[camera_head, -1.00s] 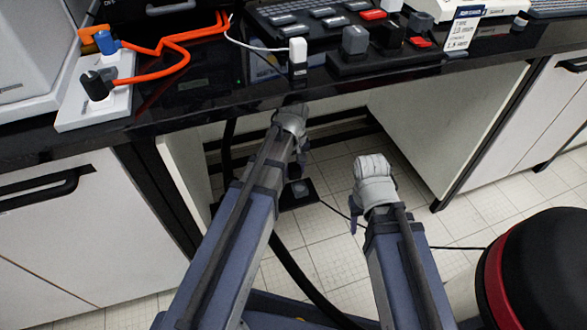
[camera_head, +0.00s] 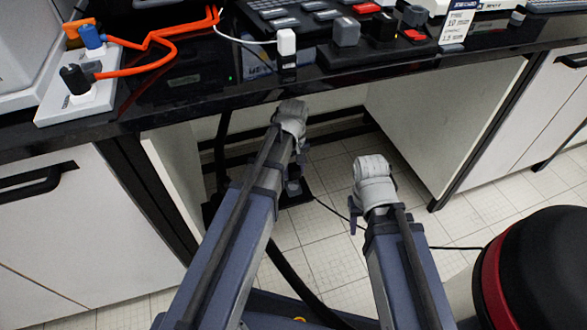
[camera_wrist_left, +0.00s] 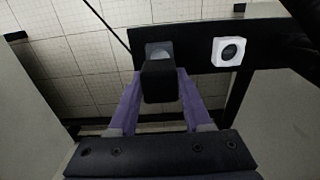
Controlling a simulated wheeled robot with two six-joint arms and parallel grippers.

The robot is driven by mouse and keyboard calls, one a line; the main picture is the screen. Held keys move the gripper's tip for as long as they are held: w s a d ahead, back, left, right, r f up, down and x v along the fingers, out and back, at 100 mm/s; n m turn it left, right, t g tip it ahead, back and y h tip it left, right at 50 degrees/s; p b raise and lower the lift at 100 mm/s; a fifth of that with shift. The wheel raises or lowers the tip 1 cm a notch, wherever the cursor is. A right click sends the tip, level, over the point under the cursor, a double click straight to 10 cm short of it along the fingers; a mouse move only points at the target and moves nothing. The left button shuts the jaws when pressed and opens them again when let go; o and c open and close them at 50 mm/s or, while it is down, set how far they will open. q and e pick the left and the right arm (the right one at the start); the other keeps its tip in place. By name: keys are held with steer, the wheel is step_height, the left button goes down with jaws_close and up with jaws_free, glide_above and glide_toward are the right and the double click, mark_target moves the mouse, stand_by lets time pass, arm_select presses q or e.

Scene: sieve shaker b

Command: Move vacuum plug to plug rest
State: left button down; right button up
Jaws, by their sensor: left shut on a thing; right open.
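My left gripper (camera_wrist_left: 158,92) reaches down under the bench and is shut on a black plug, which I take to be the vacuum plug (camera_wrist_left: 160,83). In the left wrist view the plug sits between the purple fingers. A grey fitting (camera_wrist_left: 158,49) shows just beyond the plug; I cannot tell whether they touch. A white square fitting with a dark round hole (camera_wrist_left: 229,51) is to its right on a black strip (camera_wrist_left: 262,38). In the head view my left gripper (camera_head: 292,187) is small and partly hidden by its arm. My right gripper (camera_head: 355,215) is open, low, and mostly hidden. I cannot tell which fitting is the plug rest.
A black bench (camera_head: 200,100) spans the view. On it are a white board (camera_head: 62,106) with coloured plugs and orange cables (camera_head: 155,50), a white plug (camera_head: 286,42) and a keypad. White cabinets (camera_head: 70,230) flank the knee space. A round black-and-red stool (camera_head: 535,260) is at right.

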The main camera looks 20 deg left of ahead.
mark_target(293, 179)
arm_select(q)
steer(key=shift+f+b, duration=1.75)
steer(key=shift+f, duration=0.3)
steer(key=shift+f+b, duration=0.5)
steer(key=shift+f, duration=0.05)
stand_by(0.3)
steer(key=shift+c, duration=1.3)
jaws_free()
steer(key=shift+r, duration=0.1)
steer(key=shift+r, duration=0.1)
step_height(293, 179, up, 8)
steer(key=p, duration=0.8)
steer(key=shift+f, duration=0.2)
